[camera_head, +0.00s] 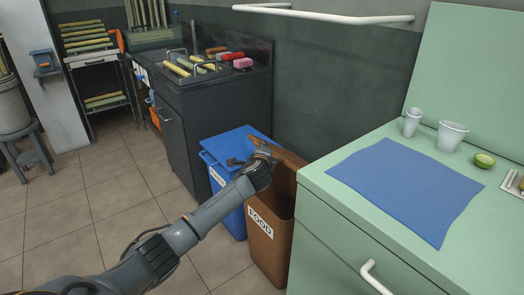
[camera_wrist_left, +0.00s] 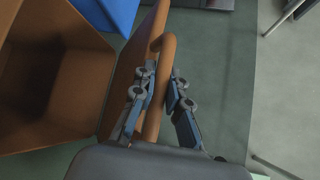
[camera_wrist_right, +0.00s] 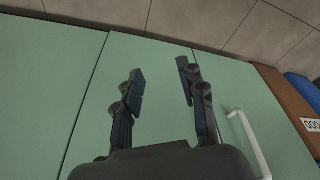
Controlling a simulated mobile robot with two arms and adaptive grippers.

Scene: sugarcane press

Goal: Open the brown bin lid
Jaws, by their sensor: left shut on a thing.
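The brown bin (camera_head: 266,243), labelled FOOD, stands between the blue bin and the green counter. Its brown lid (camera_head: 290,158) is tilted up, and part of the opening shows below it. In the left wrist view the open bin's inner wall (camera_wrist_left: 40,65) is at left and the lid (camera_wrist_left: 128,68) stands edge-on. My left gripper (camera_head: 266,158) is at the lid; in its wrist view the gripper (camera_wrist_left: 163,78) is shut on the lid's handle (camera_wrist_left: 154,112). My right gripper (camera_wrist_right: 159,72) is open and empty in front of green cabinet doors.
The blue bin (camera_head: 233,148) stands left of the brown bin. The green counter (camera_head: 345,210) is close at right, with a blue cloth (camera_head: 405,185) and cups (camera_head: 452,135). A dark wall (camera_head: 335,85) is behind.

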